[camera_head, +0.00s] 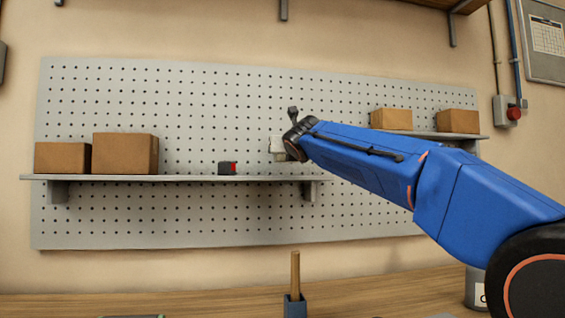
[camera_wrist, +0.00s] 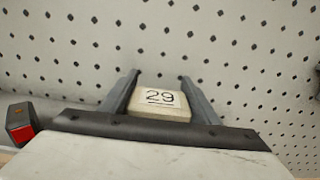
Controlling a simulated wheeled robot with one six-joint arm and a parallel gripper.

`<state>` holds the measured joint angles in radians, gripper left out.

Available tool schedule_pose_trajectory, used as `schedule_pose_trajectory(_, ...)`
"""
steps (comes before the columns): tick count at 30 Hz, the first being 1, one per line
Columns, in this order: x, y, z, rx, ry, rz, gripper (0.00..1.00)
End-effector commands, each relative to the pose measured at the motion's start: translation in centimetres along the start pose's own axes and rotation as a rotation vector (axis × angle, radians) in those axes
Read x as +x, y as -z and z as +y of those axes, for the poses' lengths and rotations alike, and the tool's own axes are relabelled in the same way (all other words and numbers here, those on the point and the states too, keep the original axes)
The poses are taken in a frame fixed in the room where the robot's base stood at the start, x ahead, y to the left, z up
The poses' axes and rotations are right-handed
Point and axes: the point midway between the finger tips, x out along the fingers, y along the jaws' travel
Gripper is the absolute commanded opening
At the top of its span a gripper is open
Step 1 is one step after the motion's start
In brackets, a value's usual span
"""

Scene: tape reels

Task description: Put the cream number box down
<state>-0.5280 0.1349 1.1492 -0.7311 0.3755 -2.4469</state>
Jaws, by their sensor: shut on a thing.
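The cream number box (camera_wrist: 159,103), marked 29, sits between the two fingers of my gripper (camera_wrist: 158,88) in the wrist view. My gripper is shut on it. In the head view the box (camera_head: 276,146) shows as a pale block just left of my gripper (camera_head: 290,137), partly hidden by it. It is in front of the pegboard and appears above the right end of the left shelf (camera_head: 200,179). Whether the box touches the shelf cannot be told.
A small black and red item (camera_head: 227,168) stands on the left shelf, left of my gripper. Two cardboard boxes (camera_head: 125,153) (camera_head: 62,157) stand further left. The shelf between the item and my gripper is clear. A right shelf (camera_head: 440,135) holds two cartons. A wooden-handled tool (camera_head: 295,275) stands below.

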Motion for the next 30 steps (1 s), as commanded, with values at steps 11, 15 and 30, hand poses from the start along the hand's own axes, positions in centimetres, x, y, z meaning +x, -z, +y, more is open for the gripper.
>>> schedule_pose_trajectory(11,-0.1,3.6,0.0,-0.001,-0.001,0.001,0.29)
schedule_pose_trajectory(15,0.0,3.6,0.0,0.000,-0.001,0.000,0.29)
schedule_pose_trajectory(30,0.0,4.0,0.0,0.000,-0.001,0.001,0.75)
